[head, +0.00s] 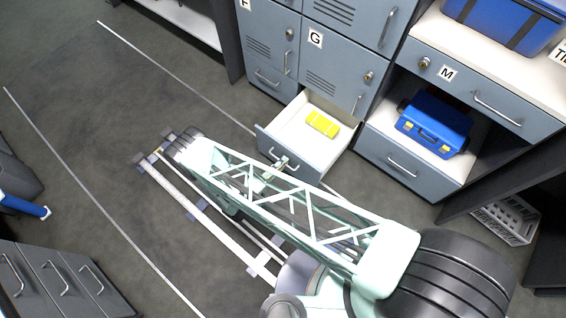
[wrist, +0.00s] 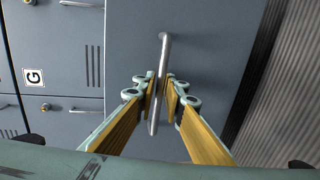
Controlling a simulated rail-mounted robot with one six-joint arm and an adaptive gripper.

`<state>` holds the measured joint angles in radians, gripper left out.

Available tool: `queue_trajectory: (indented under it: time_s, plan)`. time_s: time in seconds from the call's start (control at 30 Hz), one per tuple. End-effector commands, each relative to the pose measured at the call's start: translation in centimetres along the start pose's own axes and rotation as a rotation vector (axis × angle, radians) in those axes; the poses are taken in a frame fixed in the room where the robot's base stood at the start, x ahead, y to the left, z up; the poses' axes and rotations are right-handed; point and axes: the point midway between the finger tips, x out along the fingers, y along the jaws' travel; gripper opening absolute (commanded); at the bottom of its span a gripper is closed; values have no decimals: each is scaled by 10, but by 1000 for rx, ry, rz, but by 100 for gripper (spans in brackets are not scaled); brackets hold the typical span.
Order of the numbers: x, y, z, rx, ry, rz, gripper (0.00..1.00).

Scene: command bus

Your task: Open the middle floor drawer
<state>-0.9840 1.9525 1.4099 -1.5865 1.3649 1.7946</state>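The middle floor drawer (head: 293,146), grey-blue with a white inside, is pulled part way out under the locker marked G in the head view. A yellow object (head: 322,124) lies inside it. Its front (wrist: 215,50) fills much of the wrist view, and its metal bar handle (wrist: 164,48) stands upright there. My gripper (wrist: 160,97) has one yellow-padded finger on each side of the handle, and the fingers look closed on it.
Shut floor drawers stand on both sides, one left (head: 268,78) and one right (head: 403,167), the latter with a blue case (head: 435,125) above it. The G locker (head: 335,55) is shut. Open floor (head: 110,120) lies left of my arm. A white crate (head: 507,220) is at right.

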Motion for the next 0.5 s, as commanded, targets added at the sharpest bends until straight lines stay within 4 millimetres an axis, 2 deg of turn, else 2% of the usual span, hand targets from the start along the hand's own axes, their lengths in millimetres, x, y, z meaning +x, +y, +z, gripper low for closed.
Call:
queue_trajectory:
  time_s: [0.27, 0.5]
  plan:
    - [-15, 0, -1, 0, 2, 0, 10]
    - [-36, 0, -1, 0, 2, -1, 10]
